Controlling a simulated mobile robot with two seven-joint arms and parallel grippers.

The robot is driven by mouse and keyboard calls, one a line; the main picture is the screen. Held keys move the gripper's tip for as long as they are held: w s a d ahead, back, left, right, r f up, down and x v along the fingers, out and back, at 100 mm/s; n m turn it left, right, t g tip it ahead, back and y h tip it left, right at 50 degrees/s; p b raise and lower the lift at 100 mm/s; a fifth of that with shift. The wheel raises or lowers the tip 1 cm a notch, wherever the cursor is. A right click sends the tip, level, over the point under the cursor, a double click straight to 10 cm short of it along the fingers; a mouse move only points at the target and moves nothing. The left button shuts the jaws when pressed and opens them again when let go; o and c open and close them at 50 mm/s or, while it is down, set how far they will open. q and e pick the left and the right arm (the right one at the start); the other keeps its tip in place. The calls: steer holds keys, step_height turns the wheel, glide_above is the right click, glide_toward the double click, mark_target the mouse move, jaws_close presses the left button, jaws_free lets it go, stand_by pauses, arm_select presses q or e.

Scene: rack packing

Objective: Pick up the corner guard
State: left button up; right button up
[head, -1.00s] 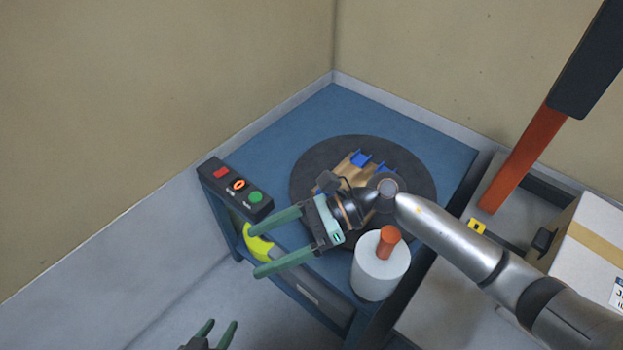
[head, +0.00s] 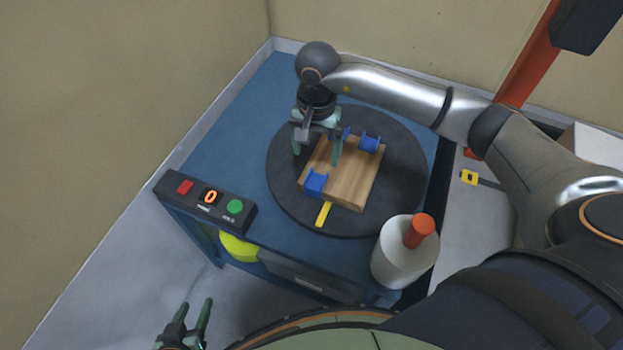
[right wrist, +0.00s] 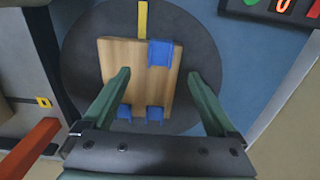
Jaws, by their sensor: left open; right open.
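Blue corner guards sit at the edges of a wooden board (head: 355,180). One guard (head: 316,182) is at the board's near left corner, close to a yellow strip; it shows between and beyond my fingertips in the right wrist view (right wrist: 160,53). Another guard (head: 369,143) is at the far edge, with a further blue piece (head: 346,132) partly hidden by my right gripper. My right gripper (head: 317,156) is open and empty, pointing down over the board's left side; its fingers (right wrist: 158,74) straddle the view. My left gripper (head: 195,305) is open and empty, low at the bottom left.
The board lies on a dark round turntable (head: 285,195) on a blue table (head: 225,150). A button box (head: 207,200) stands at the table's left edge. A white roll with an orange handle (head: 400,260) stands at the front right. The table's back left is clear.

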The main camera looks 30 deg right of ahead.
mark_target(316, 183)
step_height(316, 183, down, 10)
steer(key=shift+w+r, duration=0.1)
stand_by(0.4)
steer(key=c, duration=1.4)
steer(key=shift+r, duration=0.15)
steer(key=shift+c, duration=0.2)
